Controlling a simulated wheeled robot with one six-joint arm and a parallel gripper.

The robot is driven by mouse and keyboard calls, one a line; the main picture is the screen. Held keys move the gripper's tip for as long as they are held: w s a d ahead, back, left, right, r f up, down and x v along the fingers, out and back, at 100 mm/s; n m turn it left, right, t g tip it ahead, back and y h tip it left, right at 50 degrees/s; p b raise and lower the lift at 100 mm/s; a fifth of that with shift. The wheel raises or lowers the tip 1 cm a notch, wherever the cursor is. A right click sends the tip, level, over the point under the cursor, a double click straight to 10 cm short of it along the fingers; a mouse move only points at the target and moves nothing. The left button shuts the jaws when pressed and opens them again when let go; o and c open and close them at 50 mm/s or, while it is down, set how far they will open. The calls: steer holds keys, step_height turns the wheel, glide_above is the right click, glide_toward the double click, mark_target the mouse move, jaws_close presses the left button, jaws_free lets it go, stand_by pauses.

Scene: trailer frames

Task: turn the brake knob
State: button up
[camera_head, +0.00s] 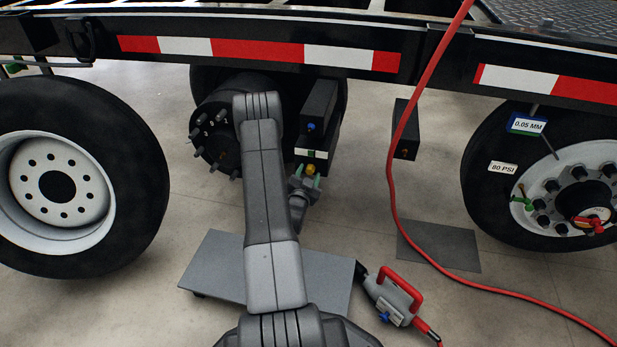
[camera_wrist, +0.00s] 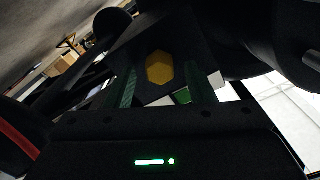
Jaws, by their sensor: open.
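The brake knob is a small yellow knob (camera_head: 310,169) low on a black box (camera_head: 318,112) under the trailer frame. In the wrist view it shows as a yellow hexagon (camera_wrist: 159,68) on a dark face. My gripper (camera_head: 307,182) is just below the knob, with its green fingertips pointing up at it. In the wrist view my gripper (camera_wrist: 160,92) is open, with one green finger on each side of the knob. I cannot tell whether the fingers touch it. A blue knob (camera_head: 311,127) sits higher on the same box.
A wheel hub with studs (camera_head: 215,130) is left of the box, beside my arm. A red hose (camera_head: 402,190) hangs to the right. A grey plate (camera_head: 215,265) and a red-handled tool (camera_head: 392,295) lie on the floor. Wheels stand at left (camera_head: 130,180) and right (camera_head: 480,190).

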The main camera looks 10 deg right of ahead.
steer(key=shift+w, duration=0.15)
steer(key=c, duration=1)
steer(key=shift+n, duration=0.3)
steer(key=n, duration=0.3)
steer(key=shift+n, duration=2.1)
